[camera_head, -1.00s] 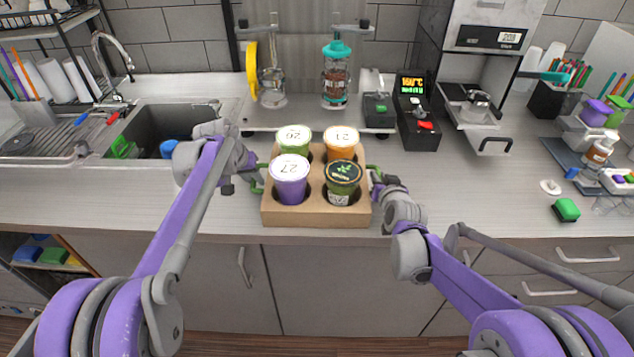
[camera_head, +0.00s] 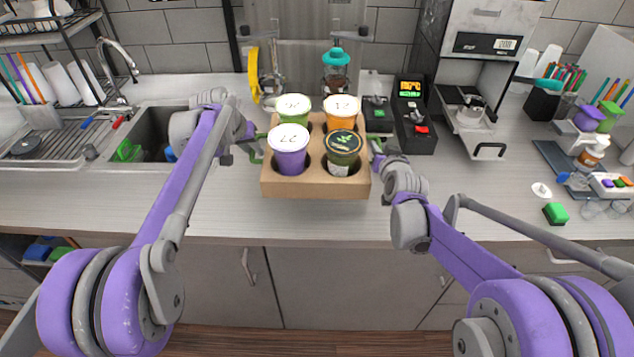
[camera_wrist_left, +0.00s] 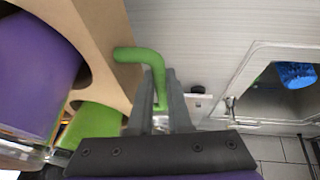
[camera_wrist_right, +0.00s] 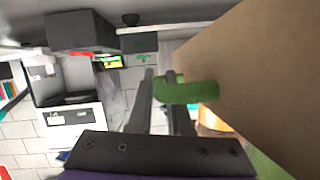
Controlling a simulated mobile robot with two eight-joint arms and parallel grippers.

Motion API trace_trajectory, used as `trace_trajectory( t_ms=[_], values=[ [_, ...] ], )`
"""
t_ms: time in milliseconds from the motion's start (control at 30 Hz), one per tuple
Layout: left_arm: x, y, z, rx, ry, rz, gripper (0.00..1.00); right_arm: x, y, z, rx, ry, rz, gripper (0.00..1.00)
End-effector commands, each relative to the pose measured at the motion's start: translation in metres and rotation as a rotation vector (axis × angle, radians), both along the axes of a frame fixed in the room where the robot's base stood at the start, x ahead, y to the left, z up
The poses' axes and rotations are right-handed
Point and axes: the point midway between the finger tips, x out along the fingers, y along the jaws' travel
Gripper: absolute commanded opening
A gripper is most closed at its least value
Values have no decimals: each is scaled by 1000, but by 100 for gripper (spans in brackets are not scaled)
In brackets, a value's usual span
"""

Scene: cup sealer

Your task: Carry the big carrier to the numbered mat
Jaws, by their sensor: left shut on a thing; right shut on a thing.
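The big carrier (camera_head: 313,186) is a cardboard tray with green side handles. It holds several lidded cups: a purple one (camera_head: 289,160), a dark green one (camera_head: 341,158), a light green one (camera_head: 287,118) and an orange one (camera_head: 340,119). My left gripper (camera_head: 252,151) is shut on the left handle, which shows in the left wrist view (camera_wrist_left: 135,55). My right gripper (camera_head: 375,152) is shut on the right handle, which shows in the right wrist view (camera_wrist_right: 195,91). The carrier appears held above the counter. I cannot make out a numbered mat.
The sink (camera_head: 158,142) lies left of the carrier. Behind it are dispensers; a black device (camera_head: 413,127) and a tall machine (camera_head: 470,110) stand behind to the right. A dark mat with items (camera_head: 552,152) and a green block (camera_head: 555,214) lie far right. The counter right of the carrier is largely clear.

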Motion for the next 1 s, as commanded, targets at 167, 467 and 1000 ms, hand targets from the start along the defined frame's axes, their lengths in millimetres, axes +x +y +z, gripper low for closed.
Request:
trace_trajectory(
  t_ms=[167,467,1000],
  values=[
    [1,0,3,0,-3,1,0,1,0,3,0,-5,-1,0],
    [1,0,2,0,-2,0,0,1,0,2,0,-5,-1,0],
    [-9,0,-11,0,-2,0,0,-9,0,-10,0,-5,-1,0]
  ],
)
